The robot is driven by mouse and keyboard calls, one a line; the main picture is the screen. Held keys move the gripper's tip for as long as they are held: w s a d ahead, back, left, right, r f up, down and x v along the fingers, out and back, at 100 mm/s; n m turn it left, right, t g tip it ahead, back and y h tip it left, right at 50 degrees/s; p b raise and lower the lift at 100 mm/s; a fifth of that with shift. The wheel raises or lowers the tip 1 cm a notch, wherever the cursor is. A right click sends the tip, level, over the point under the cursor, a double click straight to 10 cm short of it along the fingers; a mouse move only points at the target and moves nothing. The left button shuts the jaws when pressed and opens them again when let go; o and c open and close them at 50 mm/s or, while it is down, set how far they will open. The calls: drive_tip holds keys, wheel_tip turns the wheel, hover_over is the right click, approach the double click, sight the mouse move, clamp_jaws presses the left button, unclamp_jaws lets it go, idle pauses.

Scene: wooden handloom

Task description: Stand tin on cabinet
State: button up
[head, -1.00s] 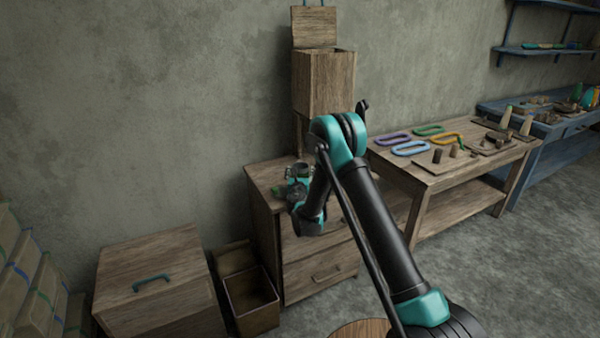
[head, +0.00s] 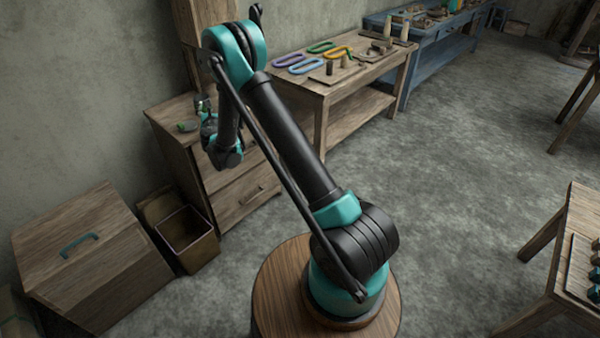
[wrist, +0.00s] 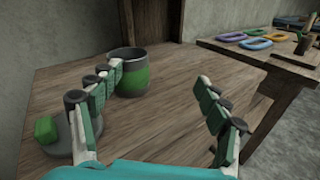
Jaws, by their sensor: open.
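A grey tin with a green band (wrist: 131,76) stands upright, open at the top, on the wooden cabinet (wrist: 185,68). In the head view the cabinet (head: 172,107) stands against the wall, and the tin is small and mostly hidden by my arm. My gripper (wrist: 158,80) is open and empty, low over the cabinet top. The tin is beyond the fingers, near the left fingertip and partly behind it; I cannot tell whether they touch. In the head view my gripper (head: 207,120) is small and hard to make out.
A green block on a grey round base (wrist: 47,130) sits on the cabinet left of my gripper. A wooden post (wrist: 153,20) rises behind. A bench with coloured loops (head: 294,61) stands to the right. A lidded chest (head: 85,250) and open bin (head: 187,236) are at left.

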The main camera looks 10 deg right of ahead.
drive_tip(key=s+d+r+m+g+h, duration=0.2)
drive_tip(key=s+d+r+m+g, duration=0.2)
drive_tip(key=s+d+m, duration=0.75)
drive_tip(key=s+d+r+m+g+h, duration=0.25)
drive_tip(key=s+d+m, duration=0.55)
drive_tip(key=d, duration=0.6)
drive_tip(key=s+f+m+g+y, duration=0.2)
drive_tip(key=s+m, duration=0.5)
drive_tip(key=s, duration=0.9)
drive_tip(key=s+d+f+m+g+y, duration=0.1)
drive_tip(key=s+f+m+g+y, duration=0.2)
drive_tip(key=s, duration=1.3)
drive_tip(key=f+m+g, duration=0.1)
drive_tip(key=m, duration=0.2)
drive_tip(key=shift+d+f+m+g, duration=0.2)
drive_tip(key=shift+d+m+g, duration=0.1)
drive_tip(key=shift+m+g, duration=0.05)
drive_tip(key=shift+c, duration=0.2)
